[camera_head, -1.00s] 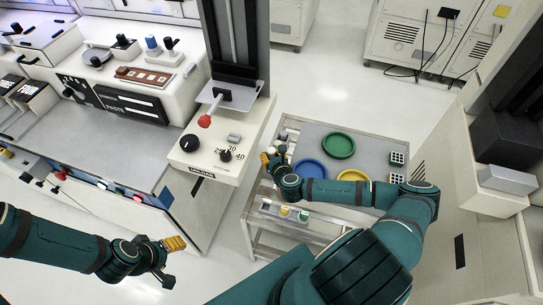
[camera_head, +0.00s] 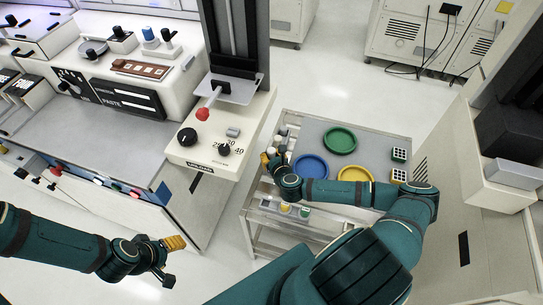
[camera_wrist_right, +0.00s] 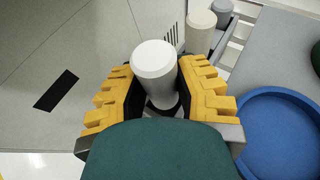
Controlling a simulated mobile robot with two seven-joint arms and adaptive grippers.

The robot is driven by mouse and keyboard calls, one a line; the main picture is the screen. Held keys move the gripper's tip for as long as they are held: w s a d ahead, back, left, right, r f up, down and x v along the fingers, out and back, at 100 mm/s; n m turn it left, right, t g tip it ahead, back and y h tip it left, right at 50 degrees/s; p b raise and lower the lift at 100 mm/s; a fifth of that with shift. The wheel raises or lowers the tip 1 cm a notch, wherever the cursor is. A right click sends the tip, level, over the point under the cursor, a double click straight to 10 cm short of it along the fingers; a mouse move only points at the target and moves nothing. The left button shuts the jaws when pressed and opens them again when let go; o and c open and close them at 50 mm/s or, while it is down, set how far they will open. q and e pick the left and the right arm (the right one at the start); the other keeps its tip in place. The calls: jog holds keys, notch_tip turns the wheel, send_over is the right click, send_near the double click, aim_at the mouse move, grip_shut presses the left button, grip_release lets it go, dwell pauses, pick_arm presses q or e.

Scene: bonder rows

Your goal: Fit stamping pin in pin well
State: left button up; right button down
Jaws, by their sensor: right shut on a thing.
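My right gripper (camera_head: 268,161) is at the left edge of the cart in the head view. In the right wrist view its yellow fingers (camera_wrist_right: 160,95) are shut on a white cylindrical pin (camera_wrist_right: 155,72), which stands roughly upright between them. The pin's lower end is partly hidden by the gripper. My left gripper (camera_head: 172,260) is open and empty over the floor at lower left, with its fingers apart. I cannot make out which opening is the pin well.
The grey cart (camera_head: 310,130) holds a green dish (camera_head: 341,140), a blue dish (camera_head: 310,167) and a yellow dish (camera_head: 355,174). Other pins stand beyond my gripper, including a cream one (camera_wrist_right: 200,30). The white bonder (camera_head: 212,150) with a red-knobbed lever is left of the cart.

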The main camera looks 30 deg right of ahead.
jog(key=shift+f, duration=0.15)
dwell(0.4)
jog(key=shift+f+b, duration=0.3)
jog(key=shift+b, duration=0.1)
dwell(0.7)
jog(key=shift+f+b, duration=0.4)
jog(key=shift+f, duration=0.05)
jog(key=shift+f+b, duration=0.5)
jog(key=shift+f, duration=0.05)
jog(key=c, duration=0.7)
grip_release()
